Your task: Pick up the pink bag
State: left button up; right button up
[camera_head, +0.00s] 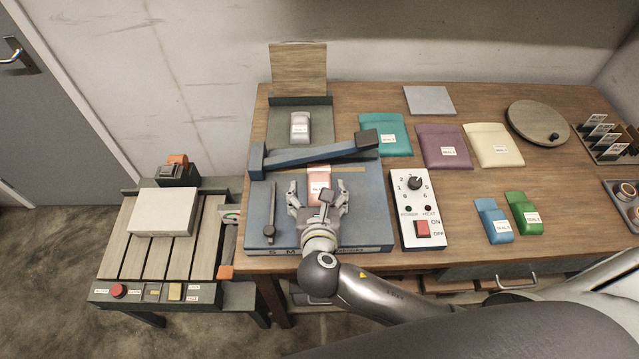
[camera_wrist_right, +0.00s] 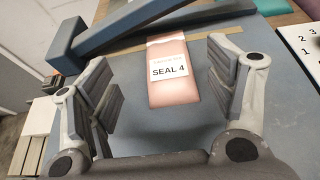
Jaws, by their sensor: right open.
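The pink bag (camera_head: 321,186) lies on the blue-grey sealer plate (camera_head: 355,215), its upper end close to the sealer's raised bar (camera_head: 320,153). In the right wrist view the pink bag (camera_wrist_right: 171,72) shows a white label reading "SEAL 4", and its far end passes near or under the bar. My right gripper (camera_head: 319,199) is open and empty. It is at the near end of the bag, and in the right wrist view its fingers (camera_wrist_right: 165,95) are spread to either side, with the bag between and beyond them. My left gripper is not in view.
A white control panel (camera_head: 417,209) stands right of the sealer. Teal (camera_head: 386,135), purple (camera_head: 444,146) and cream (camera_head: 493,144) bags lie behind it; blue (camera_head: 493,219) and green (camera_head: 525,213) bags lie right. A dark handle (camera_head: 269,212) lies on the plate's left.

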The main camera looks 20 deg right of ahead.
aim_at(319, 179)
jog(key=shift+w+d+f, duration=0.15)
jog(key=shift+w, duration=0.25)
jog(key=x, duration=0.1)
jog(key=p+x, duration=0.1)
jog(key=x, duration=0.2)
jog(key=shift+d, duration=0.3)
jog(key=shift+w+d+f, duration=0.1)
jog(key=shift+w+f, duration=0.15)
jog(key=shift+w, duration=0.05)
jog(key=shift+c, duration=0.2)
jog(key=c, duration=1.2)
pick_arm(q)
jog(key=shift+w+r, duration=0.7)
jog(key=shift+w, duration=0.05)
pick_arm(e)
jog(key=shift+o, duration=0.2)
pick_arm(q)
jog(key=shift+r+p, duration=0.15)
jog(key=shift+p, duration=0.15)
pick_arm(e)
jog(key=shift+r, duration=0.15)
